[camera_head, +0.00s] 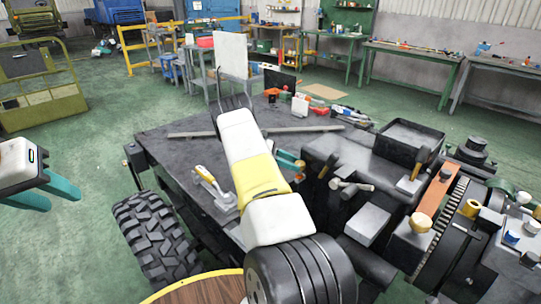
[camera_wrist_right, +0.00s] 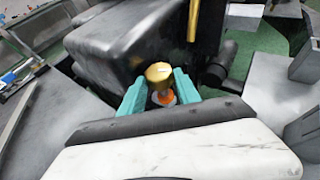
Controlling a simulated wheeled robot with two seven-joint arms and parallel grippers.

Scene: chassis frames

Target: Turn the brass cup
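The brass cup (camera_wrist_right: 158,72) shows in the right wrist view as a small gold piece with a rounded top, with an orange and whitish part below it. My right gripper (camera_wrist_right: 160,88) has its teal fingers on either side of the cup, apart from each other; contact with the cup is not clear. In the head view the right gripper (camera_head: 291,164) reaches over the dark chassis, and I cannot make out this cup there. My left gripper (camera_head: 50,190) is open and empty at the left edge, above the green floor.
The chassis deck (camera_head: 180,150) carries tools, including a yellow-handled one (camera_head: 209,180). A black open tray (camera_head: 410,138), a brass knob (camera_head: 420,222) and another brass piece (camera_head: 471,208) lie right of my right arm. A large tyre (camera_head: 150,240) stands at the left. Green floor is free at left.

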